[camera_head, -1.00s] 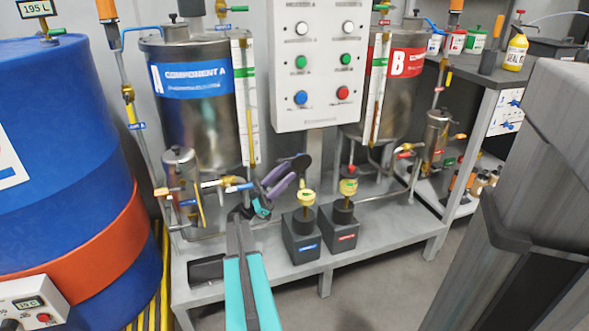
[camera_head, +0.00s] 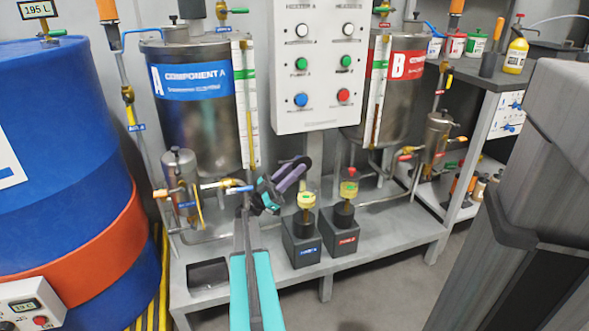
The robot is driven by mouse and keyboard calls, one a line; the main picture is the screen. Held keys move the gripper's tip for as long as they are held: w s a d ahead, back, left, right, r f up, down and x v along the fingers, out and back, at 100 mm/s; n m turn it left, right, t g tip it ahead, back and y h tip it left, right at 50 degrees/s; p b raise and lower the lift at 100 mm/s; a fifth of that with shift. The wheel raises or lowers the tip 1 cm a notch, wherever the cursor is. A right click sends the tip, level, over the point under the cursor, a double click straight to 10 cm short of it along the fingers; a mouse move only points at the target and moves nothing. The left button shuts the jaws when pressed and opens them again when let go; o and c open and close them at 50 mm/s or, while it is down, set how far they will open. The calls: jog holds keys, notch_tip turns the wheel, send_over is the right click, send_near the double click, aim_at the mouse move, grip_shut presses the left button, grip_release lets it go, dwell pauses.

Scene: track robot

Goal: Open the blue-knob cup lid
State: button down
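The left small steel cup (camera_head: 181,178) stands upright in front of the Component A tank. Its lid (camera_head: 179,157) is on top, with a small dark knob; I cannot make out a blue colour on it. A blue valve handle (camera_head: 240,189) lies on the pipe right of this cup. My gripper (camera_head: 296,172), with purple and dark parts, is right of the cup and the blue handle, in front of the pipes. It looks apart from the lid. Its fingers are small and overlap, so their opening is unclear. No held thing shows.
The Component A tank (camera_head: 200,110) and control panel (camera_head: 320,65) stand behind. A blue drum (camera_head: 60,130) fills the left.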

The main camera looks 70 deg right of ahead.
jog(key=shift+w+d+r+n+t+h+p, duration=0.15)
jog(key=shift+n+t+h+p, duration=0.15)
jog(key=shift+n+h, duration=0.25)
jog(key=n+t+h+p, duration=0.2)
jog(key=n+h, duration=0.1)
jog(key=shift+w+d+n, duration=0.1)
jog(key=shift+n, duration=0.15)
jog(key=n+t+h, duration=0.1)
jog(key=n, duration=0.1)
jog(key=n+t+h+p, duration=0.1)
jog(key=n, duration=0.1)
jog(key=shift+w+d+f+t+p, duration=0.2)
jog(key=shift+t+p, duration=0.1)
jog(key=shift+t, duration=0.1)
jog(key=shift+w+d+f+n+t+h, duration=0.1)
jog(key=shift+f+n+t+h, duration=0.1)
jog(key=shift+n+t+h, duration=0.55)
jog(key=c, duration=1.6)
grip_release()
jog(key=shift+f, duration=0.1)
jog(key=shift+o, duration=0.2)
